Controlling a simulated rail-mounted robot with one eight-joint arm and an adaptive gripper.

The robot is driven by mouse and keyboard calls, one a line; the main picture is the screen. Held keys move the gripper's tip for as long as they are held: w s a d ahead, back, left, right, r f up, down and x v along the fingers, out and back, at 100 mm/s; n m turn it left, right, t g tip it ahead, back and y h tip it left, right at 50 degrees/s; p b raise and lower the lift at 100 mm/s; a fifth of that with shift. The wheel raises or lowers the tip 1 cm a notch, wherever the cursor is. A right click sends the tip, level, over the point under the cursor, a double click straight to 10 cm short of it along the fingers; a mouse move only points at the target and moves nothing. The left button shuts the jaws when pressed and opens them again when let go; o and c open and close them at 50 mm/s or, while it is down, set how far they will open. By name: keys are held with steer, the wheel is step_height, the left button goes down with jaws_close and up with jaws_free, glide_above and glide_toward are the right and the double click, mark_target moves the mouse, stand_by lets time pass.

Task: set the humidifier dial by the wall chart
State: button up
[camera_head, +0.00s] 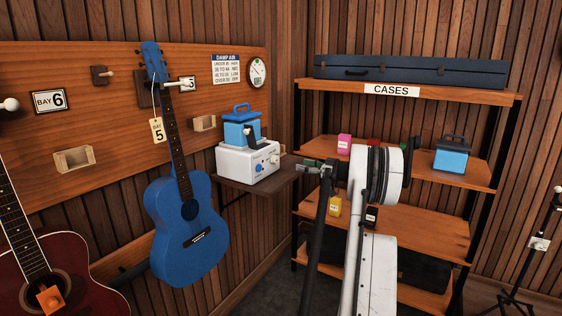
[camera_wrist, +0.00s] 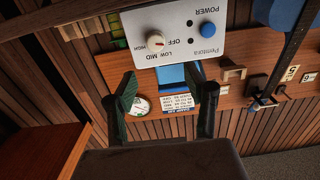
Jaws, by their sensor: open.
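The humidifier (camera_head: 246,163) is a white box with a blue handled tank on a small wall shelf. Its front panel shows upside down in the wrist view (camera_wrist: 205,48), with a white dial (camera_wrist: 154,42), a blue POWER button (camera_wrist: 207,29) and the marks OFF, LOW, MID and HIGH. I cannot tell surely which mark the dial points to. The DAMP AIR wall chart (camera_head: 226,70) hangs above, beside a round gauge (camera_head: 257,72); its needle is too small to read. My gripper (camera_wrist: 167,88) is open and empty, right of the humidifier in the head view (camera_head: 314,167).
The CASES rack (camera_head: 440,178) stands behind my arm, with a blue case (camera_head: 410,70), small boxes and a second blue tank (camera_head: 452,155). The shelf (camera_head: 250,190) has a bare front edge.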

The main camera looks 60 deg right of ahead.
mark_target(278, 159)
steer(key=w+b, duration=0.1)
steer(key=w, duration=1.2)
steer(key=shift+f, duration=0.15)
steer(key=c, duration=1.1)
